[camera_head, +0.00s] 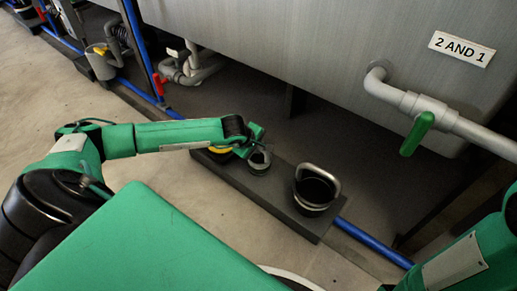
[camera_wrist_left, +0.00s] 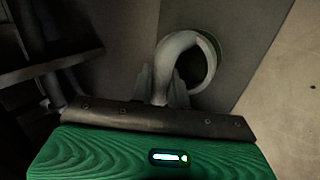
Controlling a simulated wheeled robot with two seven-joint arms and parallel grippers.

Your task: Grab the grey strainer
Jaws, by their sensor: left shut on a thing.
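The grey strainer (camera_head: 259,161) is a small dark-mouthed cup with a grey rim, standing at the middle of a dark board. My left gripper (camera_head: 256,142) is right above it, with its fingers partly hidden by the wrist. In the left wrist view the strainer's pale grey looped handle (camera_wrist_left: 208,49) runs down between the fingers of my left gripper (camera_wrist_left: 162,82), which is shut on it. The strainer's dark opening shows inside the loop. I cannot tell whether it has left the board. My right gripper is out of view.
The dark board (camera_head: 276,198) also bears a black strainer (camera_head: 312,192) with a metal handle and a yellow-rimmed one (camera_head: 219,151), partly behind my arm. A large grey tank (camera_head: 290,45) with a green-handled valve (camera_head: 417,134) stands behind. A blue pipe (camera_head: 372,243) runs beside the board.

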